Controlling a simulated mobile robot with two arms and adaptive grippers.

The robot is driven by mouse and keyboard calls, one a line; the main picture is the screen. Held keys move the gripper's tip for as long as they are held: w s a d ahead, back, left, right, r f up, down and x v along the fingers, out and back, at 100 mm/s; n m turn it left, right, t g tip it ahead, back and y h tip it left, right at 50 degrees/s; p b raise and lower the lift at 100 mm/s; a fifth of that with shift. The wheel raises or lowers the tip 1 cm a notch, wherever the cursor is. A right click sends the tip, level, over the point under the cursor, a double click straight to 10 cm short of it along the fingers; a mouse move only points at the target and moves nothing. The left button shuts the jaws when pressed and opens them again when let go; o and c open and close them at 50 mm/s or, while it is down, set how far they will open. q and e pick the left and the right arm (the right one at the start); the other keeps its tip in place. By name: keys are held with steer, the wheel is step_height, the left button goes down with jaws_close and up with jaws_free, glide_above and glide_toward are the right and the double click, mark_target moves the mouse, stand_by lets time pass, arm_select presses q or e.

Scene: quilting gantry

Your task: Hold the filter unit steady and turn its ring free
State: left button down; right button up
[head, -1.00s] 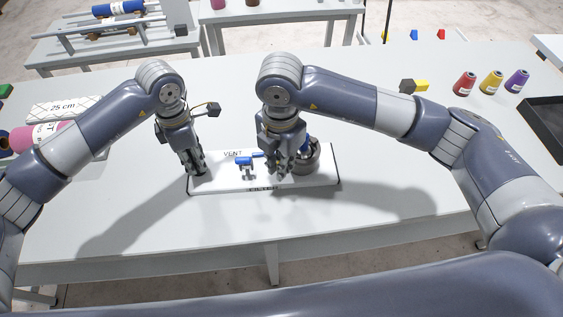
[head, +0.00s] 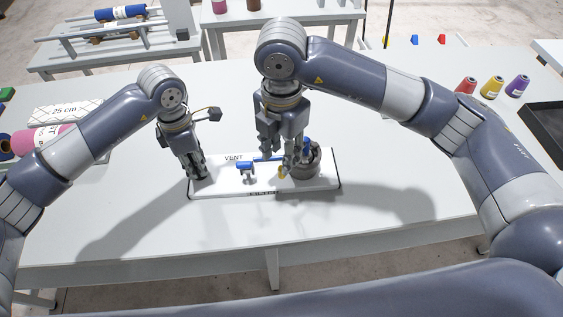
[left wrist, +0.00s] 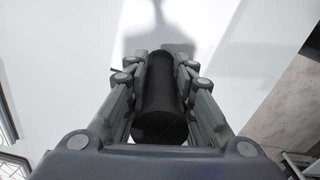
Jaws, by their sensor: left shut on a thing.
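The filter unit is a white base plate (head: 222,188) marked VENT on the table, with a blue valve handle (head: 244,165) near its middle. A dark grey round housing (head: 303,170) stands at its right end, with a blue part and a small yellow part (head: 283,172) showing; I cannot tell which part is the ring. My left gripper (head: 198,176) is at the plate's left end, shut on a black upright cylinder (left wrist: 160,95), seen in the left wrist view. My right gripper (head: 278,168) is open, its fingers over the housing's left side, hiding some of it.
Red, yellow and purple thread cones (head: 492,86) stand at the right, near a black tray (head: 540,125). The table front is clear.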

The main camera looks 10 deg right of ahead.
arm_select(q)
steer(key=shift+s+f, duration=0.2)
steer(key=shift+f, duration=0.1)
arm_select(e)
step_height(320, 180, up, 6)
steer(key=shift+f, duration=0.1)
arm_select(q)
steer(key=c, duration=1.3)
jaws_free()
steer(key=shift+w, duration=0.2)
arm_select(e)
steer(key=shift+w, duration=0.1)
arm_select(q)
steer(key=shift+r, duration=0.1)
